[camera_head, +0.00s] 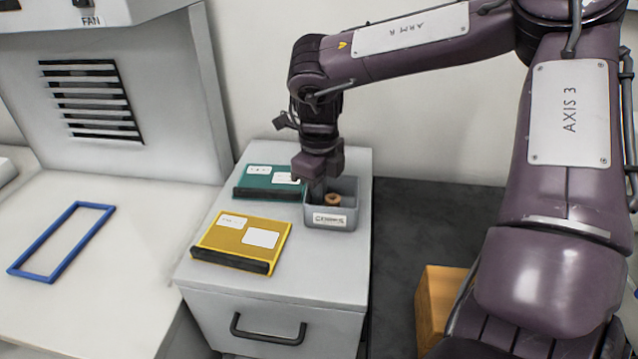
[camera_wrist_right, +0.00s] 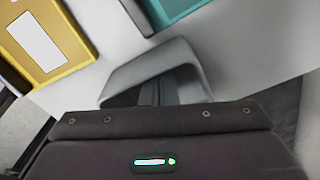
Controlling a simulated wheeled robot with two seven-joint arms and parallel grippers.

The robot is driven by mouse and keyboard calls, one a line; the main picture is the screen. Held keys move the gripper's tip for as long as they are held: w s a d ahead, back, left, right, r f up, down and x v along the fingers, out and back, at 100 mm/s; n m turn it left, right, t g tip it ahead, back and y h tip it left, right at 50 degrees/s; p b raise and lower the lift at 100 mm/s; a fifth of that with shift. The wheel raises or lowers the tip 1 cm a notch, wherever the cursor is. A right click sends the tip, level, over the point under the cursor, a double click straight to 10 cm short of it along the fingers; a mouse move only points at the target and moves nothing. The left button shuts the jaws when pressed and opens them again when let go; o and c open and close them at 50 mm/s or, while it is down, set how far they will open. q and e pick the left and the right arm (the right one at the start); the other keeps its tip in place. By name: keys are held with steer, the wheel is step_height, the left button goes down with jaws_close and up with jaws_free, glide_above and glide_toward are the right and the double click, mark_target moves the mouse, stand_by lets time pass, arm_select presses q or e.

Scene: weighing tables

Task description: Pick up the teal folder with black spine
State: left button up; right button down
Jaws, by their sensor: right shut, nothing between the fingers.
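The teal folder with a black spine (camera_head: 262,182) lies flat on the grey cabinet top, towards the back, with white labels on it. Its right part is hidden behind my gripper and the grey bin. A corner of it shows in the right wrist view (camera_wrist_right: 184,8). My right gripper (camera_head: 318,190) is shut and empty. It points down over the left part of the grey bin, just right of the folder. In the right wrist view the fingers are dark and show against the bin. My left gripper is not in view.
The grey bin (camera_head: 330,220) holds a tan ring-shaped piece (camera_head: 333,199). A yellow folder with a black spine (camera_head: 245,240) lies in front of the teal one. A blue frame (camera_head: 62,242) lies on the left table. A wooden box (camera_head: 440,300) stands low at right.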

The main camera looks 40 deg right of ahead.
mark_target(335, 200)
steer(key=s, duration=0.1)
steer(key=s+d+p, duration=0.1)
steer(key=s, duration=0.1)
steer(key=shift+r, duration=0.1)
steer(key=shift+s, duration=0.35)
steer(key=shift+w, duration=0.1)
